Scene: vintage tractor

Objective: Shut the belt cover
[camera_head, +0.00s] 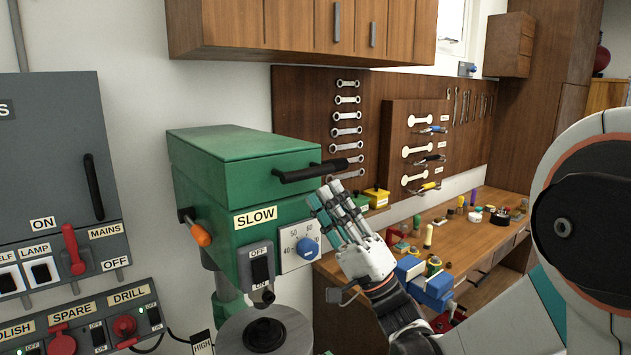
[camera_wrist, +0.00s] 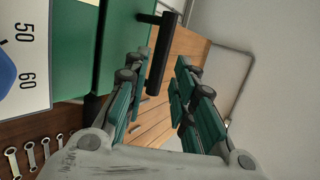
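The belt cover (camera_head: 240,145) is the green lid on top of the green drill press at the centre left. It looks down or nearly down on the housing; I cannot tell whether a small gap remains. Its black handle (camera_head: 310,170) sticks out from the front. My gripper (camera_head: 328,202) is just below and in front of the handle, fingers pointing up and to the left. In the wrist view, my gripper (camera_wrist: 162,72) is open, and the black handle (camera_wrist: 162,55) shows in the space between its fingers, nearer the left one. I see no grip on it.
Below the cover are a speed dial (camera_head: 308,248), an on/off switch (camera_head: 260,268) and an orange-tipped lever (camera_head: 200,234). A wooden workbench (camera_head: 480,240) with small coloured objects stands behind at right. Wall cabinets (camera_head: 300,25) hang above. A grey control panel (camera_head: 50,150) is at left.

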